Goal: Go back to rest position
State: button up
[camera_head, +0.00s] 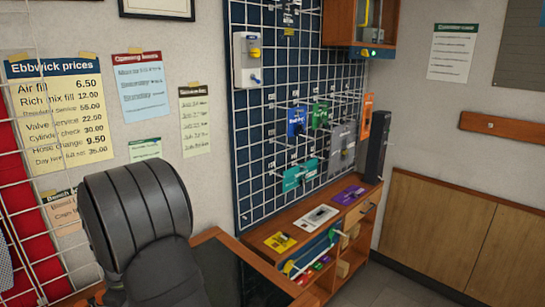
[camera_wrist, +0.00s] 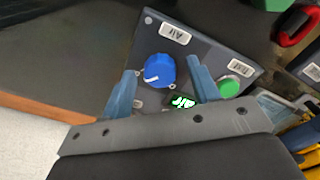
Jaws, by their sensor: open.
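My gripper (camera_wrist: 162,65) shows only in the wrist view, with its two blue fingers apart. A dark control box (camera_wrist: 205,48) lies beyond and between the fingers. It carries a blue knob (camera_wrist: 159,71) with a white pointer line, a green round button (camera_wrist: 229,88) and a small lit green display (camera_wrist: 183,101). The knob appears between the fingers, and I see no contact. The label by the knob appears upside down and seems to read "Air". In the head view, my dark rounded arm part fills the lower left, and the gripper is hidden.
In the wrist view, a dark bench top (camera_wrist: 75,50) is bare at left, ending at a wooden edge (camera_wrist: 35,108). A red-handled item (camera_wrist: 297,25) and yellow items (camera_wrist: 300,140) lie at right. In the head view, a gridded tool board (camera_head: 285,120) stands above a wooden shelf unit (camera_head: 345,225).

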jog(key=n, duration=0.6)
jog(key=shift+n, duration=0.3)
jog(key=o, duration=1)
jog(key=shift+c, duration=0.2)
jog(key=s+a+r+n, duration=0.2)
jog(key=s+a+r, duration=0.15)
jog(key=r, duration=0.55)
jog(key=s+a+r+n, duration=0.2)
jog(key=s+a+r, duration=0.15)
jog(key=r, duration=0.45)
notch_tip(320, 180, down, 10)
jog(key=shift+s+r, duration=0.15)
jog(key=shift+s, duration=0.15)
jog(key=shift+d+r, duration=0.1)
notch_tip(320, 180, up, 10)
